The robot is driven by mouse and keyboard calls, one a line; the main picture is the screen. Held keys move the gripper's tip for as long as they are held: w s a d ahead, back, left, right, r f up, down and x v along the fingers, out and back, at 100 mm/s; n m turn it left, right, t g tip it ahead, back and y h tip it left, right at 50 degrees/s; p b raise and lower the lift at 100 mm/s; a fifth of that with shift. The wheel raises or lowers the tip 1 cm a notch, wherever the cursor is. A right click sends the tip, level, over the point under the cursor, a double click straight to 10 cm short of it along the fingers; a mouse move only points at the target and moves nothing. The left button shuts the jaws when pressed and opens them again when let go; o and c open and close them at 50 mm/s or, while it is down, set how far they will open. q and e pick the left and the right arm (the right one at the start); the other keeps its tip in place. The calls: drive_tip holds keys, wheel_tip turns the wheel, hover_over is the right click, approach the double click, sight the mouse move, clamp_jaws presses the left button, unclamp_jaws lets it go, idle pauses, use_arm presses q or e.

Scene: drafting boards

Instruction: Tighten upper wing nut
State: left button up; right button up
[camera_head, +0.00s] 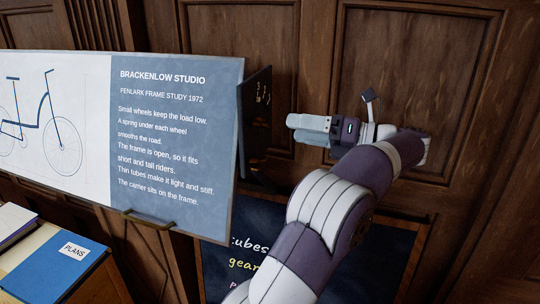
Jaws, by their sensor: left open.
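No wing nut can be made out in this view. A dark upright plate (256,112) with small light marks stands at the right edge of the drafting board (228,150). My left gripper (295,129) is to the right of this plate, pointing left towards it, with a visible gap between. Its light and grey fingers lie nearly one behind the other, and it is open with nothing seen between them. My right gripper is not in view.
The board carries a bicycle drawing and printed text, with a small metal holder (148,219) at its lower edge. A dark chalkboard (385,262) with coloured writing is below my arm. A blue PLANS folder (55,262) lies at lower left. Wood panelling (440,60) closes the back.

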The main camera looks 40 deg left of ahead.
sight(266, 124)
use_arm(q)
drive_tip(key=p+x, duration=0.4)
drive_tip(key=x, duration=0.3)
drive_tip(key=shift+s+a+r, duration=0.15)
drive_tip(key=shift+a, duration=0.05)
drive_tip(key=c, duration=1.1)
